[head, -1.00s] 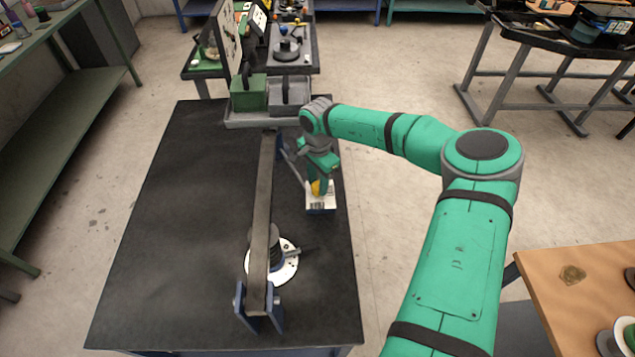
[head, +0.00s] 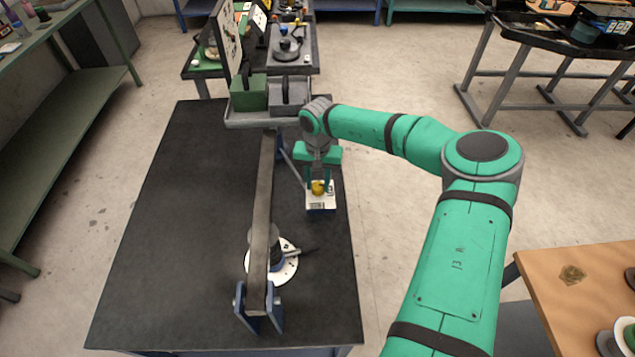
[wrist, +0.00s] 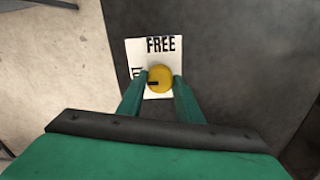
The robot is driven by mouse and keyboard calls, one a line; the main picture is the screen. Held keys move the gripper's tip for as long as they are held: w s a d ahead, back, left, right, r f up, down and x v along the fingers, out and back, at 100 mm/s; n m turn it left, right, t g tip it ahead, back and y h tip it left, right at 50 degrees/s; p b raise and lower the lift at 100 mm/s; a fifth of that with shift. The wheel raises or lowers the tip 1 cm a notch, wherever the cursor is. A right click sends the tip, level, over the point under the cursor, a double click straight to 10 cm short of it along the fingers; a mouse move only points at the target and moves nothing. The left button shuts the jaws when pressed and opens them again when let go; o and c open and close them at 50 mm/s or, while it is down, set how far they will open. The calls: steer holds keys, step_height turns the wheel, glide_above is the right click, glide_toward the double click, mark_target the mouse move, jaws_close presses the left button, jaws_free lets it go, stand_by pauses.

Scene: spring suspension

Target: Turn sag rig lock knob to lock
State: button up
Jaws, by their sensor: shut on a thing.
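The yellow lock knob (wrist: 160,78) sits on a white plate (wrist: 139,49) marked FREE. More lettering at the plate's left is partly hidden. The knob's dark pointer mark points left in the wrist view. My gripper (wrist: 160,84) is shut on the knob, with one green finger on each side. In the head view the knob (head: 318,187) shows between the fingers of my gripper (head: 318,185), above the white plate (head: 329,202) near the right edge of the dark table.
A long grey beam (head: 262,200) runs along the dark table (head: 180,220) left of the knob. A round white dial (head: 288,268) lies under it near the front. A grey tray (head: 245,120) with a green box (head: 249,94) is at the back. The table's left side is clear.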

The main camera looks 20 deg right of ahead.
mark_target(318, 185)
steer(key=shift+w+d, duration=0.1)
stand_by(0.5)
steer(key=o, duration=1)
steer(key=shift+o, duration=0.2)
steer(key=shift+r, duration=0.1)
step_height(318, 185, up, 11)
steer(key=shift+f, duration=0.2)
